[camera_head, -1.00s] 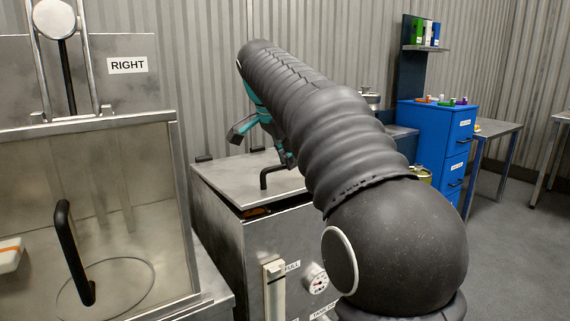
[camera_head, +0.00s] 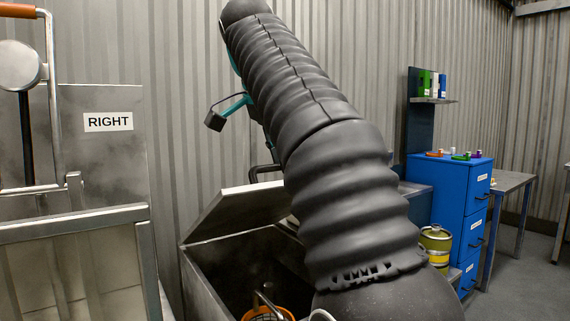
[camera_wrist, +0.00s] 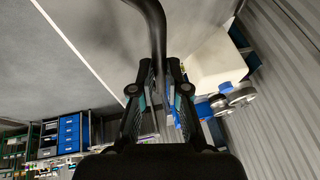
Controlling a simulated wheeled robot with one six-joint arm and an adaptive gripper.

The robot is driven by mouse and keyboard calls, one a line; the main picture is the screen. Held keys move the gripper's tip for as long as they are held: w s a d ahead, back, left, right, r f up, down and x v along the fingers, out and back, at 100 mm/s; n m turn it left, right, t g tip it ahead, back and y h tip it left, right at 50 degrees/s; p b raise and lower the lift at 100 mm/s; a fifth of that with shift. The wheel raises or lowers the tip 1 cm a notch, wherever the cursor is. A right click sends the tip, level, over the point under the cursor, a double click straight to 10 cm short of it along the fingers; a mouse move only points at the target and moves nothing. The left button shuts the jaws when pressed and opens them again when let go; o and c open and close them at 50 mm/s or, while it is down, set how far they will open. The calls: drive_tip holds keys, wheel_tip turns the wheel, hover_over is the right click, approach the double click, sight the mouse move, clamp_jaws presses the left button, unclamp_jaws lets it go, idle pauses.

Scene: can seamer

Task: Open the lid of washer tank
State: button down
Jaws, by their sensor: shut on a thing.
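The washer tank (camera_head: 203,278) stands in the middle of the head view, with its metal lid (camera_head: 228,212) tilted up and its inside showing. The lid's dark bar handle (camera_head: 262,172) shows beside my arm, which hides part of the lid. In the wrist view the dark curved handle (camera_wrist: 154,22) runs down between the fingers of my gripper (camera_wrist: 160,95), which is shut on it. In the head view my gripper is mostly hidden behind my arm. Inside the tank is an orange round thing (camera_head: 262,314) with a metal handle.
A metal machine marked RIGHT (camera_head: 108,122) stands at the left. A blue drawer cabinet (camera_head: 452,200) and a yellow-green keg (camera_head: 436,243) are at the right. A corrugated wall (camera_head: 170,60) is close behind the tank. Open floor (camera_head: 510,270) shows at the far right.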

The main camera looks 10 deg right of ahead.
drive_tip(key=shift+w+a+f, duration=0.2)
drive_tip(key=shift+w+f, duration=0.15)
drive_tip(key=c, duration=1.2)
unclamp_jaws()
drive_tip(key=shift+w+a+f, duration=0.1)
drive_tip(key=shift+w+a, duration=0.05)
drive_tip(key=shift+w, duration=0.1)
drive_tip(key=shift+s+d+r, duration=0.2)
